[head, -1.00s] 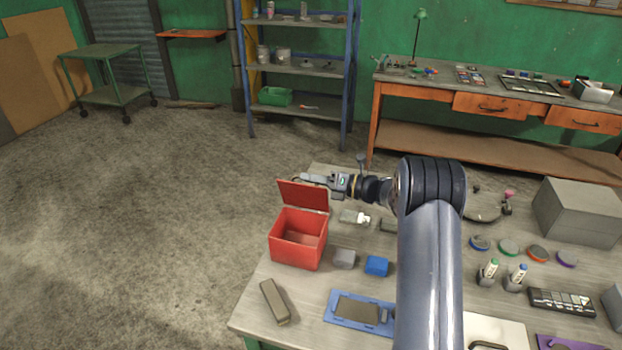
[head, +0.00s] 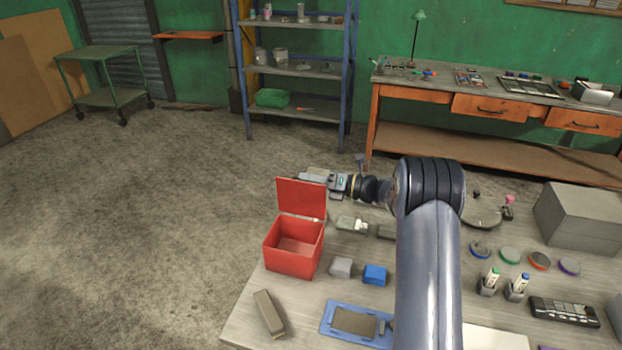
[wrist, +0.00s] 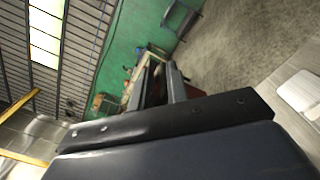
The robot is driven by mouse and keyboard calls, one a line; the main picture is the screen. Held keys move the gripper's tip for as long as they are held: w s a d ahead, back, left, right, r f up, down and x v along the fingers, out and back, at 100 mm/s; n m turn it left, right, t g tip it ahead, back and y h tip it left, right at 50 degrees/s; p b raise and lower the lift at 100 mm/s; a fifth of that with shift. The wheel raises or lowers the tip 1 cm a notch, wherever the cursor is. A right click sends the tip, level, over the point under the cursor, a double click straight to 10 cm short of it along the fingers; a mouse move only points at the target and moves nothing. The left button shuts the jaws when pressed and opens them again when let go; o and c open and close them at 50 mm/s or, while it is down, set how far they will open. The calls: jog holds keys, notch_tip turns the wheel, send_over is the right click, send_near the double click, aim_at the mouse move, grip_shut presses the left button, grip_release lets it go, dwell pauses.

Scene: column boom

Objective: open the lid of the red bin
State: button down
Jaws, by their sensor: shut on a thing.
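The red bin (head: 292,262) stands on the near table with its mouth uncovered and its inside looking empty. Its red lid (head: 301,197) stands up from the bin's back edge, roughly upright. My gripper (head: 306,177) is at the top edge of the lid, reaching in from the right, and is shut on the lid. The lid hides part of the fingertips in the head view. In the wrist view, the two fingers (wrist: 163,72) point away, and a bit of red shows beside them; the grip itself is hard to make out there.
A brownish-grey bar (head: 268,314) and a blue tray (head: 331,333) lie in front. Open floor is left of the table.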

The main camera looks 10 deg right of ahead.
jog(key=c, duration=1.5)
grip_release()
jog(key=shift+f, duration=0.7)
jog(key=shift+d, duration=0.1)
jog(key=b+v, duration=0.2)
jog(key=v, duration=0.8)
jog(key=shift+s+d+r, duration=0.15)
jog(key=shift+d+r, duration=0.15)
jog(key=shift+a, duration=0.1)
